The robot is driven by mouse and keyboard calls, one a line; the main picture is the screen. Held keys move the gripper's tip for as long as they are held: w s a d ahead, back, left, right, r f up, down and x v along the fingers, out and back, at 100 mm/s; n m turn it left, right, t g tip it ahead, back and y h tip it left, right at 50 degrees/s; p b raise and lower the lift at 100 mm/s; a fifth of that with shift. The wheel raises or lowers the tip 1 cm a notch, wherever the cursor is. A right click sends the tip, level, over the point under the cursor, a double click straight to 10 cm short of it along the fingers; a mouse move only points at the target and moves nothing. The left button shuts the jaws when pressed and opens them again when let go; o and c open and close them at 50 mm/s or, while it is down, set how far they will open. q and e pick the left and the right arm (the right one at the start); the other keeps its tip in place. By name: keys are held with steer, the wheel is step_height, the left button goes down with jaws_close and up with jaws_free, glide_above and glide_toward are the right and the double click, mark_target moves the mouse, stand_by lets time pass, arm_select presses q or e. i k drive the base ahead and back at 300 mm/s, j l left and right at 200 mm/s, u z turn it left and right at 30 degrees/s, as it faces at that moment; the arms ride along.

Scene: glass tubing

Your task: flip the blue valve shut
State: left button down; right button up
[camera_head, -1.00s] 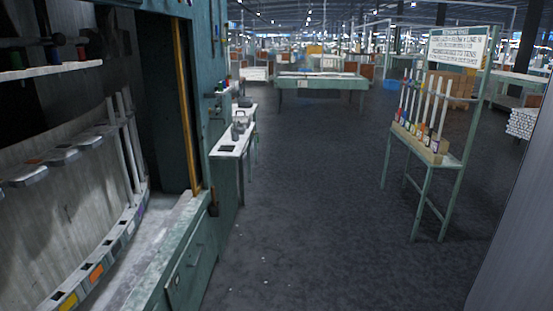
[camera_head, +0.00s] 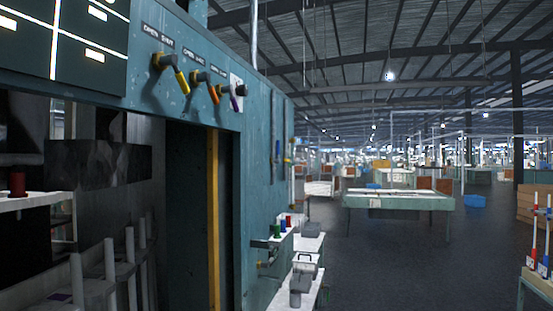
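A row of valves sits under small labels on the teal front panel at upper left in the head view. One has a yellow handle (camera_head: 182,82), one an orange handle (camera_head: 214,94) and one a purple handle (camera_head: 234,103). All three handles slant down and to the right. I cannot make out a blue-handled valve in this view. Neither of my grippers is in view.
The teal cabinet (camera_head: 262,130) fills the left side, with a dark opening and a yellow vertical strip (camera_head: 213,215).

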mark_target(278, 160)
steer(key=i+j, duration=0.1)
steer(key=i, duration=0.25)
steer(key=i+l+u, duration=0.1)
steer(key=u, duration=0.3)
steer(key=l+u, duration=0.2)
steer(key=u, duration=0.15)
steer(key=i+l+u, duration=0.1)
steer(key=u, duration=0.3)
steer(key=l+u, duration=0.3)
steer(key=l, duration=0.75)
steer(key=l+u, duration=0.25)
steer(key=l, duration=1.3)
steer(key=k, duration=0.05)
